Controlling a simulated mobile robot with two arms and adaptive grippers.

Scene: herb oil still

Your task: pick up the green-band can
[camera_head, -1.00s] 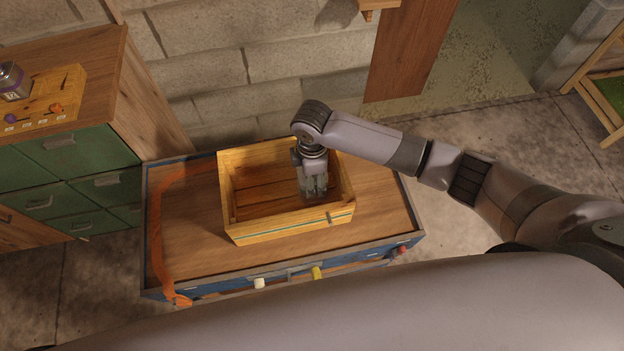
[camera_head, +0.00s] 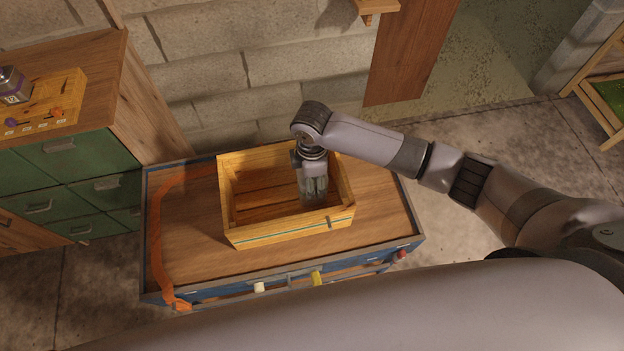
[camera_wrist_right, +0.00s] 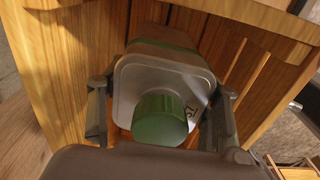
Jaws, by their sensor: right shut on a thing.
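The green-band can (camera_wrist_right: 160,82) is a metal can with a green cap and a green band, seen from its top in the right wrist view. It is inside the wooden crate (camera_wrist_right: 53,75), and the crate (camera_head: 285,232) also shows in the head view on top of the blue-sided chest. My right gripper (camera_head: 314,190) reaches down into the right part of the crate. In the right wrist view its two fingers (camera_wrist_right: 160,120) press on opposite sides of the can. The can is mostly hidden by the gripper in the head view. My left gripper is not in view.
The chest top (camera_head: 185,225) is clear left of the crate, with an orange strap (camera_head: 156,235) along its left side. A green-drawer cabinet (camera_head: 90,160) stands at left, bearing a purple-band can (camera_head: 13,85) and a wooden board (camera_head: 60,98). A block wall is behind.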

